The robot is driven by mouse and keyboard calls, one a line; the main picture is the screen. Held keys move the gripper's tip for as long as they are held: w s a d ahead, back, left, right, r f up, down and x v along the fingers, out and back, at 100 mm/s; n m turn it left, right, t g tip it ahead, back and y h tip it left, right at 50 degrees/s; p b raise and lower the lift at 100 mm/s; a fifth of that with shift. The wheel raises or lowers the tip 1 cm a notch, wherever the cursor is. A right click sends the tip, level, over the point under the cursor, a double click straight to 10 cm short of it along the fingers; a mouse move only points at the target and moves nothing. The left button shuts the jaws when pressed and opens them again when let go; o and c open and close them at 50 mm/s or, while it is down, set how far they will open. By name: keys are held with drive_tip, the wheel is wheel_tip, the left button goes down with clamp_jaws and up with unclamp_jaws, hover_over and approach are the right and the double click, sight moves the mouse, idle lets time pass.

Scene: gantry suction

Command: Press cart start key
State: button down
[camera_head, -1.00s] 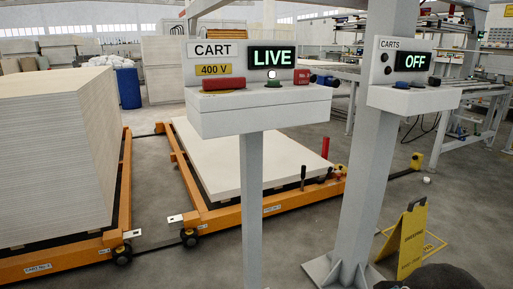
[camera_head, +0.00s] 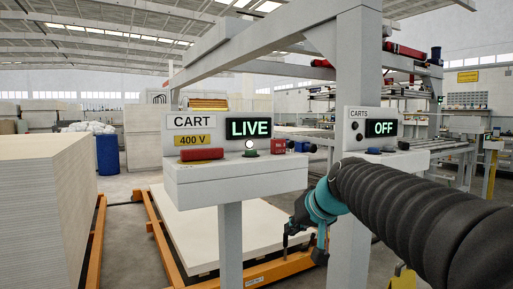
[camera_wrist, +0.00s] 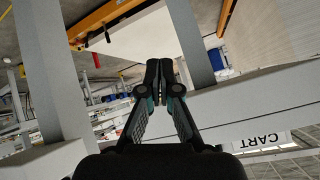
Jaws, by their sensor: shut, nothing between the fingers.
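The CART control box (camera_head: 236,181) stands on a grey post in the head view. Its sign reads CART, 400 V and LIVE. In the head view my arm's end is right of and below the box, apart from the buttons. The box's CART sign (camera_wrist: 262,140) shows upside down in the wrist view; the green button is not visible there.
A second box (camera_head: 384,162), marked CARTS and OFF, is on the thick gantry post to the right, behind my arm. Orange carts carry a tall board stack (camera_head: 45,215) and a low white slab (camera_head: 235,232). A blue drum (camera_head: 108,155) stands behind.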

sight(255, 157)
drive_tip(key=w+a+r+t, duration=0.1)
drive_tip(key=w+r, duration=0.1)
drive_tip(key=r, duration=0.2)
drive_tip(key=w+r+n+t+y, duration=0.1)
drive_tip(key=w+r, duration=0.2)
drive_tip(key=r, duration=0.1)
drive_tip(key=w+a+r+t+y, duration=0.1)
drive_tip(key=w+r, duration=0.1)
drive_tip(key=r, duration=0.2)
drive_tip(key=shift+w+a+r+n, duration=0.15)
drive_tip(key=shift+w+a+n, duration=0.1)
drive_tip(key=shift+a+n, duration=0.15)
wheel_tip(255, 157, up, 10)
drive_tip(key=n+t+y, duration=0.1)
drive_tip(key=n+t, duration=0.1)
drive_tip(key=n, duration=0.1)
drive_tip(key=shift+a+y, duration=0.3)
drive_tip(key=shift+a, duration=0.1)
drive_tip(key=shift+r, duration=0.1)
drive_tip(key=shift+w, duration=0.15)
